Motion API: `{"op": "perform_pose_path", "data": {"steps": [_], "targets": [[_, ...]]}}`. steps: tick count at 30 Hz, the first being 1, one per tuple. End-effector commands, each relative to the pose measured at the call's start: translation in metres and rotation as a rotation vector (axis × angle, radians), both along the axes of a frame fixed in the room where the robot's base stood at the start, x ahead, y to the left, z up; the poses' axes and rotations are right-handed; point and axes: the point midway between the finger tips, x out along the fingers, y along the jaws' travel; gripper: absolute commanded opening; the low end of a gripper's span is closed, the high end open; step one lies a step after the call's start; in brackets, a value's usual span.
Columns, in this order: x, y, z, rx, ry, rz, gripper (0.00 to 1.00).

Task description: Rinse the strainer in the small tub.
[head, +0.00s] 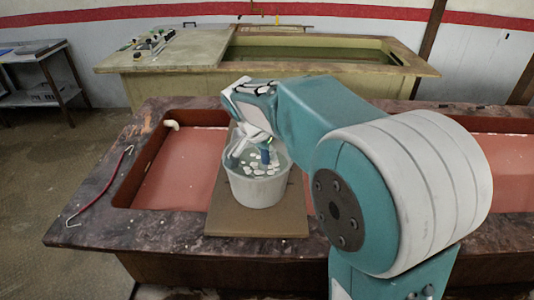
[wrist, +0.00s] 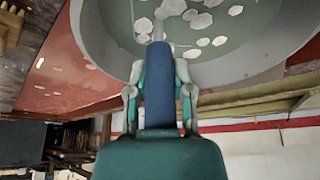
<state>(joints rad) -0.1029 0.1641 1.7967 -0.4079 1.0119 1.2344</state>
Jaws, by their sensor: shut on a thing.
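The small tub (head: 258,192) is a round white tub of water with pale flakes floating in it. It also shows at the top of the wrist view (wrist: 250,72). My gripper (head: 257,148) reaches over the tub from the right in the head view. In the wrist view my gripper (wrist: 161,92) is shut on the blue handle of the strainer (wrist: 158,75). A thin grey shaft runs from the handle over the water. The strainer's head cannot be made out. The blue handle also shows dimly in the head view (head: 265,157).
The tub stands on a brown board (head: 232,222) laid across a dark stone-edged sink with reddish basins (head: 180,170). A red hooked rod (head: 100,186) lies on the left edge. Behind stands a second trough (head: 310,52), with a black shelf (head: 40,75) at far left.

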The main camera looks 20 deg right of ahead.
Motion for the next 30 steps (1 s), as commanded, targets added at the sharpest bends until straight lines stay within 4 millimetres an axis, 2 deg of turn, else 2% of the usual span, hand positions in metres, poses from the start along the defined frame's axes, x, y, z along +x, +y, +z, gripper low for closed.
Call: {"op": "perform_pose_path", "data": {"steps": [8,23,30], "targets": [[0.000,0.000,0.008,0.001,-0.001,0.000,0.00],[0.000,0.000,-0.011,0.000,0.000,0.001,0.00],[0.000,0.000,-0.007,0.000,-0.002,0.001,0.00]]}}
